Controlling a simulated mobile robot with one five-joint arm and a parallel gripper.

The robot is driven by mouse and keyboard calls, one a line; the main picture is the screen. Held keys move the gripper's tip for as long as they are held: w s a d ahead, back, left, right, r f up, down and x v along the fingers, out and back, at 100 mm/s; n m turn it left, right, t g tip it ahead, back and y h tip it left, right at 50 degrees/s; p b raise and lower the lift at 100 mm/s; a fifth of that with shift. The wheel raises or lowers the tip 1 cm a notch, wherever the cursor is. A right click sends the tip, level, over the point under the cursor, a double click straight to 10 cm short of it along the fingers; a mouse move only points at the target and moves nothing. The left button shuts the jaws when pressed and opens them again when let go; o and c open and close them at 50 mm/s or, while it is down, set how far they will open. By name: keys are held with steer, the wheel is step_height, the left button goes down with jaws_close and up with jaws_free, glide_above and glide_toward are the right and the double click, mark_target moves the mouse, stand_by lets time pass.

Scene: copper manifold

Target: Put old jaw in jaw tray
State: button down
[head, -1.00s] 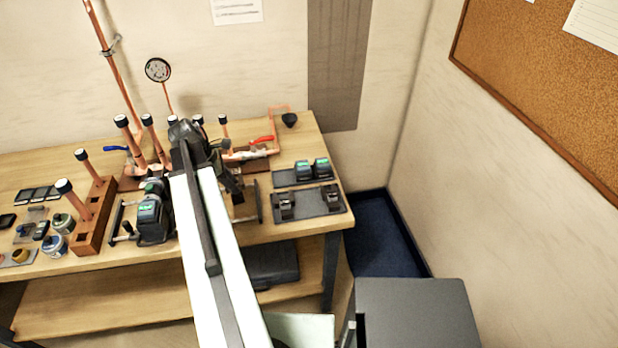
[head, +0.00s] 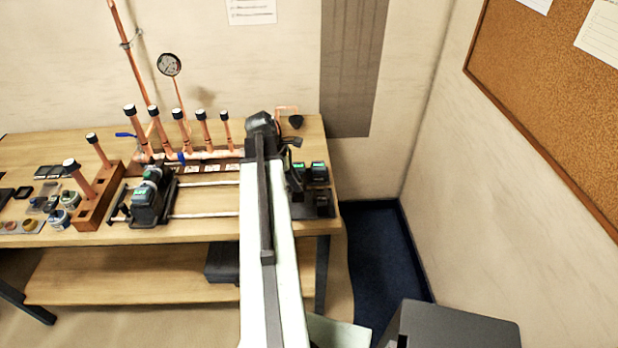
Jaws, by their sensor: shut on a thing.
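My gripper (head: 270,132) is at the far end of my outstretched arm, over the right part of the bench. It is shut on a dark thing, apparently the old jaw, mostly hidden behind the gripper and arm. A dark tray (head: 329,213) lies at the right front of the bench below and right of the gripper, largely covered by my arm. A black jaw-like block (head: 323,200) shows on it. I cannot tell for sure which tray is the jaw tray. The press tool (head: 148,203) lies in its stand left of my arm.
Two packs with green displays (head: 318,172) stand behind the front tray. Upright copper pipes (head: 158,130) and a gauge (head: 169,65) stand at the back. A wooden block (head: 100,208) with pipes is at left. A grey cabinet (head: 450,325) stands at the lower right.

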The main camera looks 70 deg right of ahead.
steer(key=shift+w+a, duration=0.15)
steer(key=shift+w, duration=0.15)
steer(key=shift+s+d+r+p, duration=0.2)
steer(key=shift+s+r+p, duration=0.1)
steer(key=shift+r+p, duration=0.35)
steer(key=shift+w+f+b, duration=0.2)
steer(key=shift+f+b, duration=0.2)
steer(key=shift+f, duration=0.05)
step_height(320, 180, down, 3)
steer(key=b, duration=0.3)
steer(key=shift+f+b, duration=0.8)
steer(key=shift+b, duration=0.05)
steer(key=shift+s, duration=0.2)
steer(key=shift+f+b, duration=1.8)
